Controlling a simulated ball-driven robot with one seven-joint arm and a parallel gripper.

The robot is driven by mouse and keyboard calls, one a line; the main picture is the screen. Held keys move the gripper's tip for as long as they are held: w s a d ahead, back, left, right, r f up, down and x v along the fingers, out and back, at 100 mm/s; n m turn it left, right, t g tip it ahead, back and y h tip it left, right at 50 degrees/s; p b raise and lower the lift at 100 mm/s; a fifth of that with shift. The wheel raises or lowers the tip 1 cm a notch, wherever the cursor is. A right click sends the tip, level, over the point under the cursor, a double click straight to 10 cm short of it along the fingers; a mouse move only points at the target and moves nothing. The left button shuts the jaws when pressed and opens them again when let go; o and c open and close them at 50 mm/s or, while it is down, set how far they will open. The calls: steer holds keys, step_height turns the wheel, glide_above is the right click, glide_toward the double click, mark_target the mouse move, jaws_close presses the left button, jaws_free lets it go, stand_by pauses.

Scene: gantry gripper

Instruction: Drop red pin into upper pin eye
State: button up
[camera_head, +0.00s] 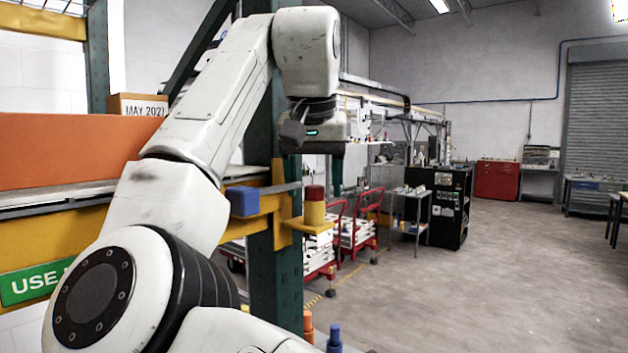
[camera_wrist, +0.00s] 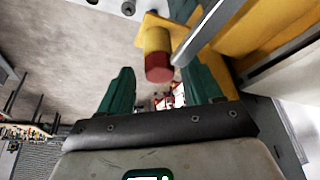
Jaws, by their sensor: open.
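The red pin (camera_head: 314,193) stands upright with its red top showing above a yellow cylinder (camera_head: 315,213) on a yellow bracket on the post. Whether the yellow cylinder is the upper pin eye or part of the pin cannot be told. My gripper (camera_head: 318,172) is above the red top, pointing down, apart from it; one green finger shows clearly. In the wrist view both green fingers are spread with nothing held between them, and the red end (camera_wrist: 159,75) shows beyond them in the gap.
A blue block (camera_head: 243,201) sits on the yellow beam to the left, beside a grey bar. Orange (camera_head: 308,325) and blue (camera_head: 334,339) pins stand lower down. A green post rises behind the bracket. Open floor lies to the right.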

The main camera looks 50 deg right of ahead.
steer(key=v, duration=1)
steer(key=shift+r, duration=0.35)
steer(key=shift+a, duration=0.1)
